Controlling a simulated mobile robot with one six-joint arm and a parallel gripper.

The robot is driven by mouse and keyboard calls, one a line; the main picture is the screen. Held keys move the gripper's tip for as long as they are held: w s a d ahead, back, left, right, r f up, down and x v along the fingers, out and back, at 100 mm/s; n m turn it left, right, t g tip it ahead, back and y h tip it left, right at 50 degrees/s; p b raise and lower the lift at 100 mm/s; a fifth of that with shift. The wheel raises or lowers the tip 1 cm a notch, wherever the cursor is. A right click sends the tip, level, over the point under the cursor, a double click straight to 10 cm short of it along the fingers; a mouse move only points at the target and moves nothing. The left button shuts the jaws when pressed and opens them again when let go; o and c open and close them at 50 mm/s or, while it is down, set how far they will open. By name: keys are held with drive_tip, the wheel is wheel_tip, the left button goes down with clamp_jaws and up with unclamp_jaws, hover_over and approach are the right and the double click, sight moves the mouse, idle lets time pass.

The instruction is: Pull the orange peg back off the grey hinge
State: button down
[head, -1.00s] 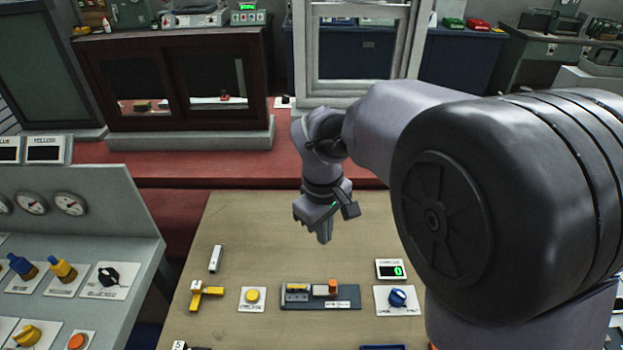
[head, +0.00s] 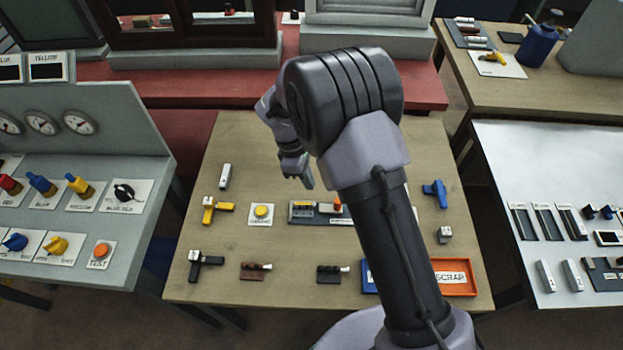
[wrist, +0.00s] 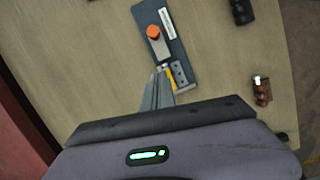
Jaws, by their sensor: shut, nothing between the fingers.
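The orange peg (head: 337,202) stands on the right part of a dark base plate (head: 343,222) on the wooden table. In the wrist view the orange peg (wrist: 153,31) shows its round top. The grey hinge (wrist: 161,48) lies below it, beside the dark plate's label. A yellow part and a grey piece with holes (wrist: 180,74) sit at the plate's near end. My gripper (head: 308,186) is shut and empty, above and behind the plate's left part. In the wrist view my gripper (wrist: 160,74) is apart from the peg; its fingers hide part of the yellow piece.
A yellow button (head: 261,212) is left of the plate. Yellow (head: 217,210) and black (head: 205,264) handled parts lie farther left. Two small brown-and-black parts lie in front. An orange scrap tray (head: 452,278) is at front right. My arm hides the table right of the plate.

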sight(327, 205)
drive_tip(key=b+x, duration=0.1)
drive_tip(key=x, duration=0.5)
drive_tip(key=shift+f+b, duration=0.1)
drive_tip(key=shift+b, duration=0.25)
drive_tip(key=d, duration=0.3)
drive_tip(key=shift+s+d+r+b, duration=0.2)
drive_tip(key=shift+s+b, duration=0.1)
drive_tip(key=shift+s, duration=0.05)
drive_tip(key=shift+d, duration=0.2)
drive_tip(key=shift+d+p, duration=0.45)
drive_tip(key=shift+d, duration=1)
